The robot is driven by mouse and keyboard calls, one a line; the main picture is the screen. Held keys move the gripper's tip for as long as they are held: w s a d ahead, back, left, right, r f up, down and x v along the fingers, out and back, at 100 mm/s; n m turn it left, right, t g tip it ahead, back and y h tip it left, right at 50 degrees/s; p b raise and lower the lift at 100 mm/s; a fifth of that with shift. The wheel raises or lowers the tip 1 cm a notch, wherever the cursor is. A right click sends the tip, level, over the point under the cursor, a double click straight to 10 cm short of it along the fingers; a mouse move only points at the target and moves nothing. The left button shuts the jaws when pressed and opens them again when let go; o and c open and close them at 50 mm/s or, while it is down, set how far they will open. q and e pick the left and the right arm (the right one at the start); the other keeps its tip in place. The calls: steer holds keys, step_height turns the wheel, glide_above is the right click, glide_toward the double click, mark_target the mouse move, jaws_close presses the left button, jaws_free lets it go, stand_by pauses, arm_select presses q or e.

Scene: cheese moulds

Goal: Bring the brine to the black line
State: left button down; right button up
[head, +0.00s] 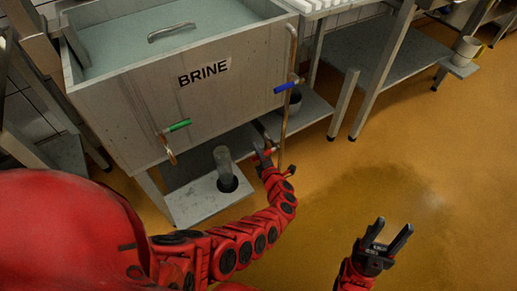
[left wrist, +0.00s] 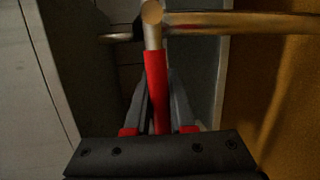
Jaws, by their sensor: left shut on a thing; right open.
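The grey brine tank (head: 200,105), labelled BRINE, stands at the upper left, with pale liquid (head: 165,35) inside. A green-handled tap (head: 178,126) and a blue-handled valve (head: 286,88) are on its front side. A pipe (head: 290,60) runs down its right corner. My left gripper (head: 264,153) is low beside this pipe, under the tank's right end. In the left wrist view its fingers are shut on a red handle (left wrist: 157,80), whose metal stem meets a crosswise pipe (left wrist: 240,23). My right gripper (head: 387,240) is open and empty above the floor. I cannot make out a black line.
A grey cylinder (head: 222,160) stands at a dark hole in a low plate (head: 195,204) below the tank. Another pail (head: 467,47) stands far right. The ochre floor at right is clear.

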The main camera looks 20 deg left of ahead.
arm_select(q)
steer(key=shift+r, duration=0.1)
stand_by(0.5)
steer(key=c, duration=0.8)
jaws_free()
steer(key=shift+o, duration=0.2)
steer(key=shift+s, duration=0.1)
steer(key=p+v, duration=0.4)
steer(key=v, duration=1.3)
steer(key=shift+d+r, duration=0.2)
